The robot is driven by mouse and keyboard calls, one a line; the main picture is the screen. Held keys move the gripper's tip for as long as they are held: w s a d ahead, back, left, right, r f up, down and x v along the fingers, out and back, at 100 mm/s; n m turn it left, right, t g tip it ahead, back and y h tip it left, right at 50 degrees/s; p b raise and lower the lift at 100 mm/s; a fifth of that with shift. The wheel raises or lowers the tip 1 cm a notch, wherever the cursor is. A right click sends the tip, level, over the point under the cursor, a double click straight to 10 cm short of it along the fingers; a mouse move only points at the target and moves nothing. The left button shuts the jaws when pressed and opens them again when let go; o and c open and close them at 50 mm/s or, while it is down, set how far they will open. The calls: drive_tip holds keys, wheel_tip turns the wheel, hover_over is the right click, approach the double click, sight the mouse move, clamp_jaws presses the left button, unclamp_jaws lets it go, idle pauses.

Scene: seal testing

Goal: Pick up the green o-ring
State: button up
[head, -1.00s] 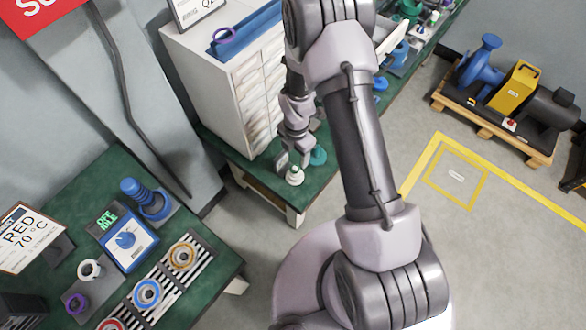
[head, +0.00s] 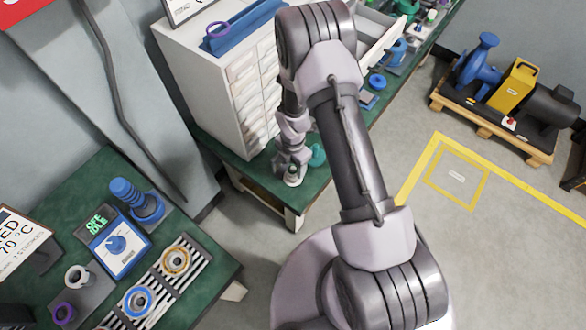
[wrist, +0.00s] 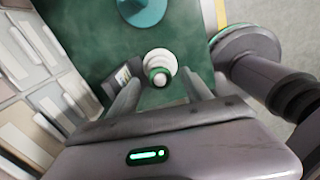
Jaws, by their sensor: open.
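The green o-ring (wrist: 159,72) sits around the upper part of a white stepped cone (wrist: 160,58) on the green bench top, seen in the wrist view. In the head view the cone (head: 292,181) stands near the bench's front corner, and the ring is small and partly covered by my gripper. My gripper (wrist: 161,86) is open and empty, pointing down, with one finger on each side of the ring and cone in the wrist picture. I cannot tell its exact height above the ring. It also shows in the head view (head: 291,166).
A teal round part (head: 318,155) stands close to the cone. The white drawer cabinet (head: 205,90) rises just left of my gripper. A dark labelled block (wrist: 120,80) lies beside the left finger. A second green bench (head: 215,270) with a tester stands at lower left.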

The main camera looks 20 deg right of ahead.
drive_tip(key=shift+f, duration=0.15)
clamp_jaws()
idle(0.4)
